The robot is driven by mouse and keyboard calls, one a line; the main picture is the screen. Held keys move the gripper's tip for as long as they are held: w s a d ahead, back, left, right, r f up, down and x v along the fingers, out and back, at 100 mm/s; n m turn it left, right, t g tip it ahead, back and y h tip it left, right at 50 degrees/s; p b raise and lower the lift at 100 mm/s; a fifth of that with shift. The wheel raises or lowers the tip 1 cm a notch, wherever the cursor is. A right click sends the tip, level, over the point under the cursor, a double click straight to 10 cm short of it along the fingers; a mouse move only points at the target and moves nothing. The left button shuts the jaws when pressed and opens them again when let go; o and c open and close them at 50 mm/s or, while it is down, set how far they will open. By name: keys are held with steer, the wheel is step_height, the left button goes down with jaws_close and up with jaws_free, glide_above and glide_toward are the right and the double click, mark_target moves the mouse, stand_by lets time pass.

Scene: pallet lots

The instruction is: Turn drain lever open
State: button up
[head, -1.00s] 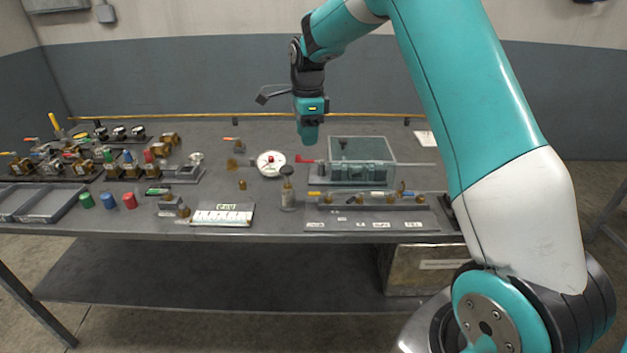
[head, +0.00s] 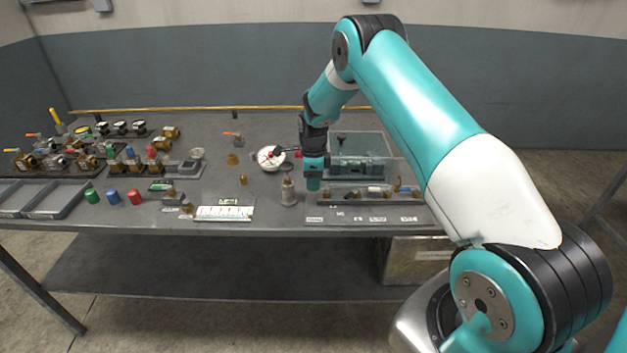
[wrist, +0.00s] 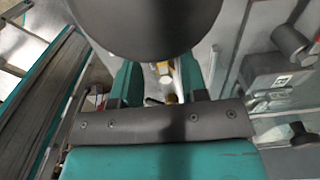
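A grey rail (head: 345,201) along the front of the table carries several small brass valves with coloured levers. Its labels are too small to read, so I cannot tell which lever is the drain lever. My gripper (head: 313,186) points down at the rail's left end and hides the part there. In the wrist view my gripper (wrist: 160,82) is open, its two teal fingers apart. A small yellow lever (wrist: 163,67) with a pale end shows between them, with brass below. I cannot tell whether the fingers touch it.
A clear-walled box (head: 360,146) stands just behind the rail. A round white gauge (head: 269,157) and a small cylinder (head: 289,191) stand left of my gripper. Trays (head: 55,200) and several valves fill the table's left side.

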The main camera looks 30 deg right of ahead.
steer(key=shift+f, duration=0.95)
steer(key=shift+c, duration=0.2)
jaws_close()
